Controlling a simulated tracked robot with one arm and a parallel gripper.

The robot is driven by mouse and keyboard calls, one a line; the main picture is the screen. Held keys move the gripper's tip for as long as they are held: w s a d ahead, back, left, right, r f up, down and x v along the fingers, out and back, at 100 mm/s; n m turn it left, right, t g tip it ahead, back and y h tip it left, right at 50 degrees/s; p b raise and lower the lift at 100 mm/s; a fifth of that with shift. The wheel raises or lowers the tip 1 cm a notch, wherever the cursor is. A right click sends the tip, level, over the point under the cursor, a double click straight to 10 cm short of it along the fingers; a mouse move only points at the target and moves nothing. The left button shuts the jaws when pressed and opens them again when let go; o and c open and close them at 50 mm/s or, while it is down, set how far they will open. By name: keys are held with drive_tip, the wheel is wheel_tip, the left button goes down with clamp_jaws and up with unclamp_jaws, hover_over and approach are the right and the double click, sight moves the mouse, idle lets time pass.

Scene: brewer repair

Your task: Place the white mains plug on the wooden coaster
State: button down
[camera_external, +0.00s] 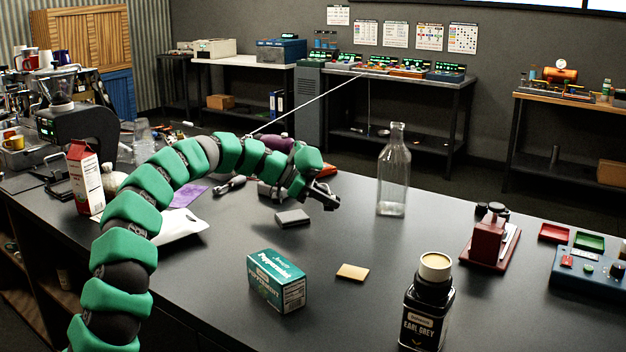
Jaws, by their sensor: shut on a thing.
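The small tan square, which looks like the wooden coaster (352,272), lies flat on the dark table with nothing on it, right of the Peppermint box. My gripper (331,204) is above and behind it, at the end of my green arm, over the middle of the table. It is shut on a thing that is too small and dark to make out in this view. I cannot pick out the white mains plug anywhere; it may be hidden in or behind my gripper.
A Peppermint tea box (277,281) stands left of the coaster and an Earl Grey jar (427,310) right of it. A tall glass bottle (393,178) stands behind. A grey block (292,218) lies left of my gripper.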

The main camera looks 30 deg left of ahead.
sight(354, 272)
drive_tip(key=s+d+r+m+g+h+p, duration=0.15)
drive_tip(key=s+d+m+g, duration=0.4)
drive_tip(key=s+d, duration=0.6)
drive_tip(key=f, duration=0.3)
drive_tip(key=w+d+f+b, duration=0.1)
drive_tip(key=f, duration=0.5)
drive_tip(key=shift+w+d+f+b, duration=0.2)
drive_tip(key=shift+d+f+b, duration=0.15)
drive_tip(key=shift+d+b, duration=0.05)
drive_tip(key=c, duration=1.4)
unclamp_jaws()
drive_tip(key=shift+o, duration=0.2)
